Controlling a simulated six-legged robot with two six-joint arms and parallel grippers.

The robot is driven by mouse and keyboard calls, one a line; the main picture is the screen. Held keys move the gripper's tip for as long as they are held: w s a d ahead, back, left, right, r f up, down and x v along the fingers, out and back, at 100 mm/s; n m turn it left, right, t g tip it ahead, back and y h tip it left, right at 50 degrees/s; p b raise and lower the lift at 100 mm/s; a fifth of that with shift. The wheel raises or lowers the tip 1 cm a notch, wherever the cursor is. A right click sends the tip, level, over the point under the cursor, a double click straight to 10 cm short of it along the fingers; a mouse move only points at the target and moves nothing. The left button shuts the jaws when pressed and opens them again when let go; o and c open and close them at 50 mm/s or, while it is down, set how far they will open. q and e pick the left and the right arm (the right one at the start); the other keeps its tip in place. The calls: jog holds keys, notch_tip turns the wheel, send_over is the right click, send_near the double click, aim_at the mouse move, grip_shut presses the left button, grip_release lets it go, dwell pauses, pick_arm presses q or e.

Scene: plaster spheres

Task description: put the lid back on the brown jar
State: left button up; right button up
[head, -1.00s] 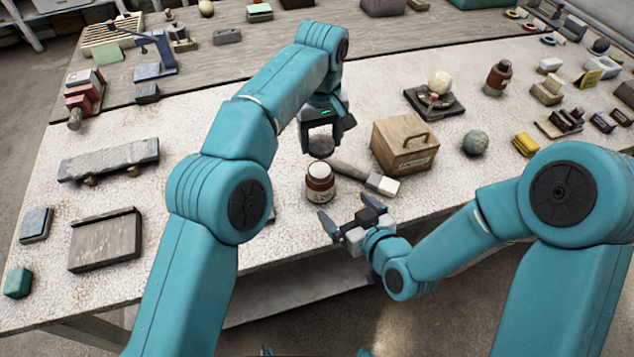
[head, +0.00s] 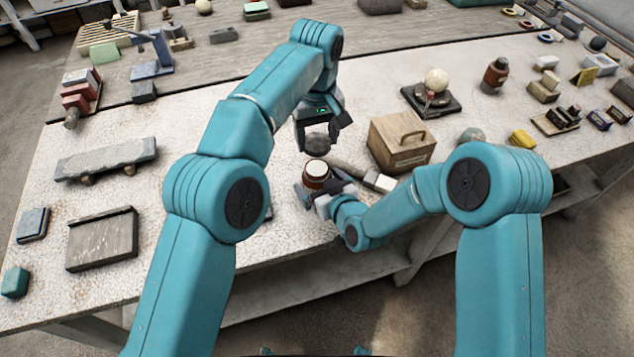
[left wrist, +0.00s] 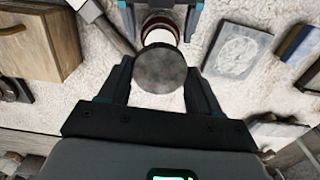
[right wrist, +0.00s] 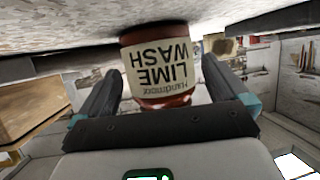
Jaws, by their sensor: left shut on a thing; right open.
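The brown jar (head: 316,180) stands upright near the table's front edge, its round top white and uncovered. Its "Lime Wash" label (right wrist: 160,68) shows upside down in the right wrist view. My left gripper (head: 318,145) is shut on the lid, a dark grey disc (left wrist: 160,68), and holds it above the jar, slightly toward the back in the head view. In the left wrist view the jar (left wrist: 162,24) is partly hidden by the lid. My right gripper (head: 320,192) is open, low at the jar, with one finger on each side; contact is unclear.
A grey ball (head: 470,135) is partly behind my right arm.

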pick_arm(q)
jog(key=shift+s+r, duration=0.1)
jog(key=shift+s, duration=0.05)
pick_arm(e)
jog(key=shift+s, duration=0.1)
jog(key=c, duration=1.5)
pick_arm(q)
send_over(317, 167)
jog(key=shift+f, duration=2.55)
pick_arm(e)
jog(key=shift+o, duration=0.2)
pick_arm(q)
jog(key=shift+f, duration=0.9)
jog(key=shift+f, duration=0.5)
